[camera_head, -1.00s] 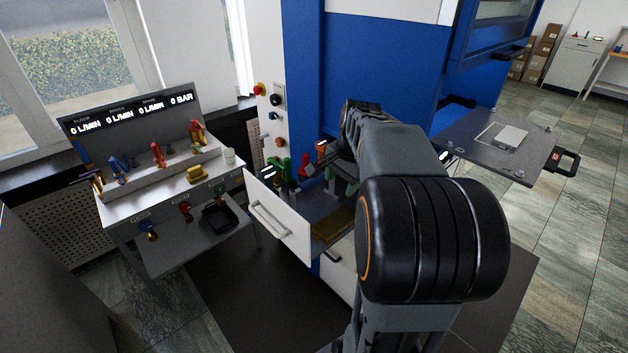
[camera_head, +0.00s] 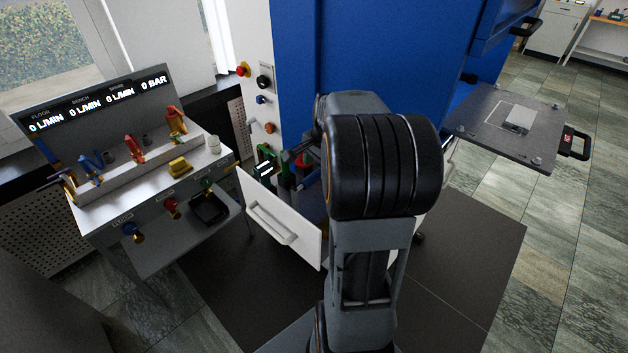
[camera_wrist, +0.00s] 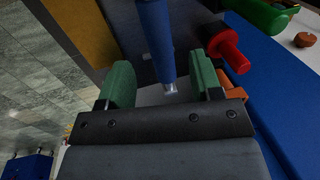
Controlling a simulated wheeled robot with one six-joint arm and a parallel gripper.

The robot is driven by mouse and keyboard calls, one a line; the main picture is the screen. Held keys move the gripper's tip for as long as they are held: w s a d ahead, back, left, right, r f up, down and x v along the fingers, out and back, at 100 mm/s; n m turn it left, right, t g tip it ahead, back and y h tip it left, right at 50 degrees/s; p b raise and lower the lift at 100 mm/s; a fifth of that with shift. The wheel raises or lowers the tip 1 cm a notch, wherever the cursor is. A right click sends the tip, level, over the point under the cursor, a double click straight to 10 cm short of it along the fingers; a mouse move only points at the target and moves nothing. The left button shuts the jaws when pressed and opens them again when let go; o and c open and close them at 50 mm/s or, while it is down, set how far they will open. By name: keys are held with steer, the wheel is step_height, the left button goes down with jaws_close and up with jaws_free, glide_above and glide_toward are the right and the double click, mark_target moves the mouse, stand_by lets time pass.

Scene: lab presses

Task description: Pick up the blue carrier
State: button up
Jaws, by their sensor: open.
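The blue carrier (camera_wrist: 155,30) is a blue cylinder with a small silver end, seen in the wrist view. It reaches down from the top edge into the gap between the green finger pads of my gripper (camera_wrist: 161,68). The jaws are open, with a visible gap on both sides of the carrier. The carrier's far end is out of the frame. In the head view my arm hides most of the gripper and the carrier, over the open white drawer (camera_head: 280,222).
A red cylinder (camera_wrist: 226,55) lies close to the right finger, with a green one (camera_wrist: 265,14) beyond. An orange piece shows behind that finger. A panel bench (camera_head: 150,190) stands left of the drawer; a grey plate (camera_head: 505,125) juts out at right.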

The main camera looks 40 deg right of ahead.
mark_target(316, 174)
steer(key=shift+w+d+f+p, duration=0.1)
steer(key=shift+w+f+p, duration=0.15)
steer(key=shift+f, duration=0.9)
steer(key=shift+w+a+f+p, duration=0.1)
steer(key=shift+w+f+p, duration=0.15)
steer(key=shift+f, duration=0.95)
steer(key=shift+w+d+f+p, duration=0.15)
steer(key=shift+w+f, duration=0.1)
steer(key=shift+f, duration=0.9)
jaws_close()
